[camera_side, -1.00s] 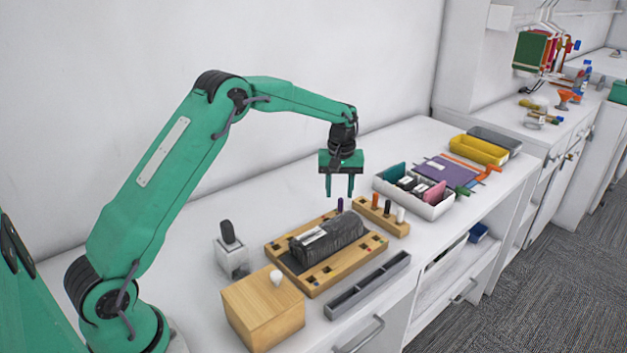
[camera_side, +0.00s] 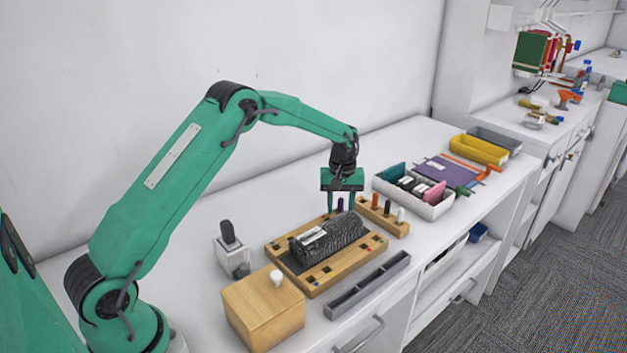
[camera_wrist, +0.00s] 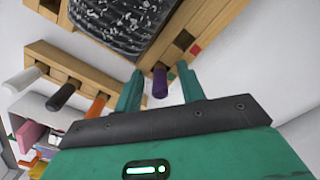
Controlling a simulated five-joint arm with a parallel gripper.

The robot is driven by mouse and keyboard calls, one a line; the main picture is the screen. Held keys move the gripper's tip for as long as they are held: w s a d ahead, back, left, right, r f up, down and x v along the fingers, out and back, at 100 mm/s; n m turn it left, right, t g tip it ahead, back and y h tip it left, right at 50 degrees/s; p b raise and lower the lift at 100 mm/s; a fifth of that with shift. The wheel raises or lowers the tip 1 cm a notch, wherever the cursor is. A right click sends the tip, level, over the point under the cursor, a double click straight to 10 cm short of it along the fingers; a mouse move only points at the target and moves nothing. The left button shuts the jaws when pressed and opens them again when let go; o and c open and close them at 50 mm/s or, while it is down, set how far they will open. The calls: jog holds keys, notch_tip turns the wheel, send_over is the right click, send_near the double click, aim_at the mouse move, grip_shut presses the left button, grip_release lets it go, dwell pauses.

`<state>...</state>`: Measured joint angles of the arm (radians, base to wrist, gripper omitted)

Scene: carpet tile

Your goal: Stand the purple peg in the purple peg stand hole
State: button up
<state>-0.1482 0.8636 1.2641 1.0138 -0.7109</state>
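The purple peg (camera_side: 340,204) stands upright at the back corner of the wooden board (camera_side: 318,287). In the wrist view the purple peg (camera_wrist: 160,85) is between my gripper's two fingers, with a gap on each side. My gripper (camera_side: 341,207) points down and is open, its fingertips low around the peg. The small wooden peg stand (camera_side: 387,224) is just right of the board and holds an orange peg (camera_side: 375,200), a black peg (camera_side: 387,208) and a white peg (camera_side: 400,215). A finger hides part of the stand's near end in the wrist view, so I cannot make out a free hole.
A dark speckled block (camera_side: 335,235) lies on the board, close to my gripper. A grey trough (camera_side: 368,286) lies in front. A wooden box (camera_side: 262,312) and a grey holder (camera_side: 232,257) are at left. A white divided tray (camera_side: 428,205) is at right.

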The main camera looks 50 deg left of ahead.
aim_at(341, 198)
grip_shut()
jog(key=shift+r, duration=0.15)
jog(key=shift+r, duration=4.9)
